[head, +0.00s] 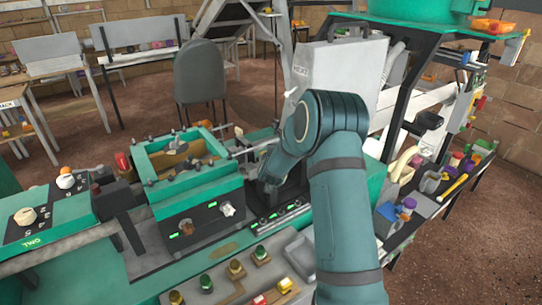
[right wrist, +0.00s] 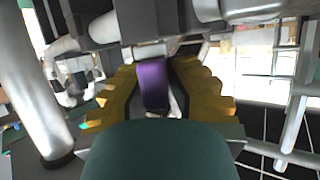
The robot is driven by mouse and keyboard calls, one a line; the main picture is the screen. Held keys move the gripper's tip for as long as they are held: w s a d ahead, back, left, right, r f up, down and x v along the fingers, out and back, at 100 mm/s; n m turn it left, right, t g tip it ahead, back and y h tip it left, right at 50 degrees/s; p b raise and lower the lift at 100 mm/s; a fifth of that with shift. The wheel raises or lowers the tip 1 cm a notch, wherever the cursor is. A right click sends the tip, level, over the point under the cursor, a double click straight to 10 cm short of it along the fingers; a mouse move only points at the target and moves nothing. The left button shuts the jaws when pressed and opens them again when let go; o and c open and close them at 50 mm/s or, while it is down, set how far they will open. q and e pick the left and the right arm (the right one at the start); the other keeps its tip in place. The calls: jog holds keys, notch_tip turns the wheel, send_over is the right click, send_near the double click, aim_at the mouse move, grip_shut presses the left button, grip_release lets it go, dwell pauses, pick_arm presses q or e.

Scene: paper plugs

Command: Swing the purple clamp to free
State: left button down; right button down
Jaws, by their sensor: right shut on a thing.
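The purple clamp (right wrist: 153,86) shows in the right wrist view as a short, rounded purple bar. My right gripper (right wrist: 158,72), with yellow ridged pads, is shut on it, one pad on each side. The clamp's upper end meets grey metal parts, and its lower end is partly hidden by my gripper's green body. In the head view my right arm reaches forward in the middle and hides the clamp and most of the gripper. My left gripper is not in view.
A green machine box (head: 197,192) with an open top stands left of my right arm. A button panel (head: 235,278) lies in front. A grey metal cabinet (head: 335,85) rises behind the arm. Loose parts, including a yellow tool (head: 452,188), lie on the bench at right.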

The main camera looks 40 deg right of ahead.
jog(key=m+g+h+p, duration=0.1)
jog(key=p, duration=0.1)
jog(key=m+g+h+p, duration=0.1)
jog(key=m+g+p, duration=0.1)
jog(key=shift+s+d+r+m+h+p, duration=0.1)
jog(key=shift+d+r+m+h+p, duration=0.1)
jog(key=shift+m+h+p, duration=0.15)
jog(key=shift+s+d+f+m+g+h+p, duration=0.1)
jog(key=shift+m+g+h+p, duration=0.2)
jog(key=shift+m+g+p, duration=0.2)
jog(key=shift+s+f+m+g+h+p, duration=0.1)
jog(key=shift+m+g+h+p, duration=0.2)
jog(key=shift+g+p, duration=0.2)
jog(key=c, duration=0.9)
grip_release()
jog(key=shift+d, duration=0.1)
jog(key=shift+c, duration=0.2)
